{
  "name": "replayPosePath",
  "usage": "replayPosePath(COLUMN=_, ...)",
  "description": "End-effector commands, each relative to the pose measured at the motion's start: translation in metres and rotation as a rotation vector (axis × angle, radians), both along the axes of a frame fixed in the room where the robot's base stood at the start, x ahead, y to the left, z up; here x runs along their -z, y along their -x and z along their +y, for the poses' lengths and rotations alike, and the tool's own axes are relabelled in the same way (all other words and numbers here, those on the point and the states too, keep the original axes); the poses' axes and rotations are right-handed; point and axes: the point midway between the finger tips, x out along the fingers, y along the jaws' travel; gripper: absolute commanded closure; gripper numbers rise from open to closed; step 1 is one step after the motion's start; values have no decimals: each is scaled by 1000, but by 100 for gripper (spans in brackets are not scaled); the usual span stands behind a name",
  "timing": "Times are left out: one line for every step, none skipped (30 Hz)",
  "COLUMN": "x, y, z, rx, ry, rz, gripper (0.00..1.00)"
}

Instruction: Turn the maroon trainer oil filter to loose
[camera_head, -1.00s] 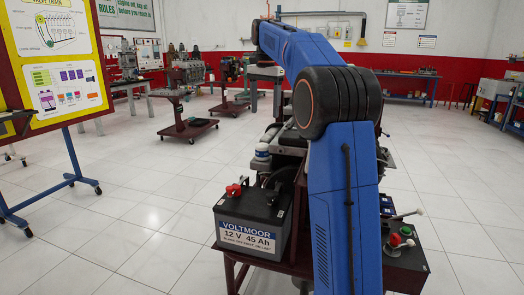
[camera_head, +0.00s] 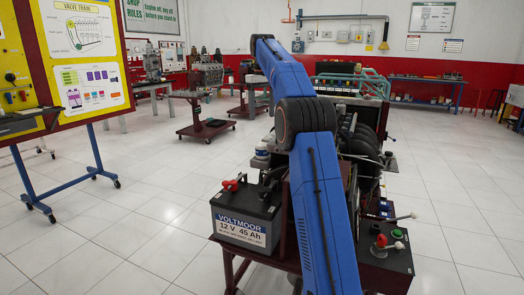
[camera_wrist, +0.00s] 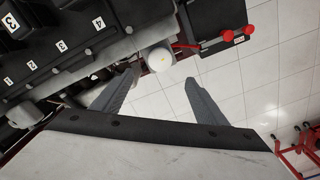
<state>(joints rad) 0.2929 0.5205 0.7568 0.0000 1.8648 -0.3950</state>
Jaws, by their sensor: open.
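The maroon trainer (camera_head: 228,268) stands in front of me in the head view, with a dark engine on its frame. A small white and blue cylinder, seemingly the oil filter (camera_head: 262,153), sits at the engine's left side, just left of my blue arm. In the wrist view, the oil filter (camera_wrist: 160,60) shows as a round white end beside the engine block. My gripper (camera_wrist: 162,75) is open, its two grey fingers pointing toward the filter, which appears between and just beyond the fingertips. I cannot tell whether they touch. The gripper is hidden in the head view.
A black battery (camera_head: 246,215) with a red terminal stands at the trainer's near left corner. It also shows in the wrist view (camera_wrist: 215,22). A black control box (camera_head: 385,258) is at the near right. A yellow board (camera_head: 85,60) stands left. The floor between is clear.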

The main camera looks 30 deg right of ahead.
Motion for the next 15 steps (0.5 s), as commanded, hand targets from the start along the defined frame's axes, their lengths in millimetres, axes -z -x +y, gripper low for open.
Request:
replayPosePath(x=4, y=1, z=0, rx=1, ry=0, rz=1, gripper=33)
replayPosePath(x=7, y=1, z=0, rx=1, ry=0, rz=1, gripper=33)
replayPosePath(x=11, y=1, z=0, rx=1, ry=-1, rz=2, gripper=33)
replayPosePath(x=16, y=1, z=0, rx=1, ry=-1, rz=2, gripper=33)
replayPosePath(x=20, y=1, z=0, rx=1, ry=-1, rz=1, gripper=33)
replayPosePath(x=25, y=2, z=1, rx=2, ry=-1, rz=3, gripper=33)
replayPosePath(x=30, y=1, z=0, rx=2, ry=-1, rz=2, gripper=33)
replayPosePath(x=35, y=1, z=0, rx=2, ry=-1, rz=2, gripper=33)
replayPosePath(x=42, y=1, z=0, rx=2, ry=-1, rz=2, gripper=33)
replayPosePath(x=46, y=1, z=0, rx=2, ry=-1, rz=2, gripper=33)
replayPosePath(x=52, y=1, z=0, rx=2, ry=-1, rz=3, gripper=33)
replayPosePath(x=59, y=1, z=0, rx=2, ry=-1, rz=2, gripper=33)
replayPosePath(x=64, y=1, z=0, rx=2, ry=-1, rz=3, gripper=33)
replayPosePath(x=69, y=1, z=0, rx=3, ry=-1, rz=2, gripper=33)
replayPosePath(x=76, y=1, z=1, rx=3, ry=-1, rz=3, gripper=33)
